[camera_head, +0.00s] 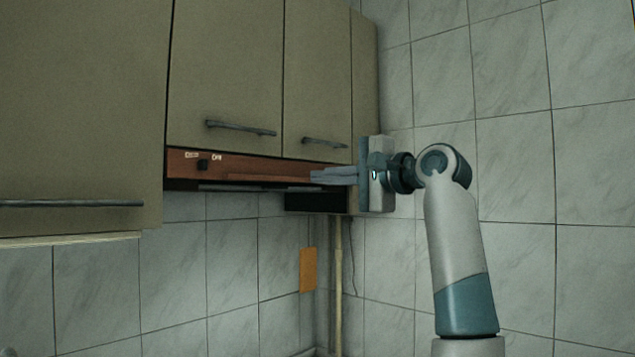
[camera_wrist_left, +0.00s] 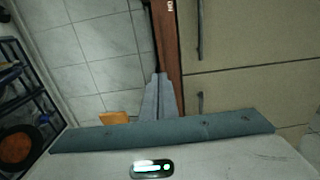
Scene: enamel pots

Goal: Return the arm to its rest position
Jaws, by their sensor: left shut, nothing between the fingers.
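My left gripper (camera_head: 316,176) is raised in front of the wall cabinets in the head view, with its fingers pointing left. The fingers are shut together with nothing between them. My grey and teal arm rises from the bottom right of that view and bends at the wrist. In the left wrist view, the closed fingers of the left gripper (camera_wrist_left: 158,80) point up the picture, beside the brown panel (camera_wrist_left: 168,50). Whether the fingers touch the panel cannot be told. My right gripper is not in view.
Beige cabinets (camera_head: 225,70) with dark bar handles hang at the left and centre. A brown hood panel (camera_head: 255,168) with a knob runs beneath them. A pale pipe (camera_head: 338,280) and an orange plate (camera_head: 308,270) are below. A dark shelf rack (camera_wrist_left: 30,100) stands left.

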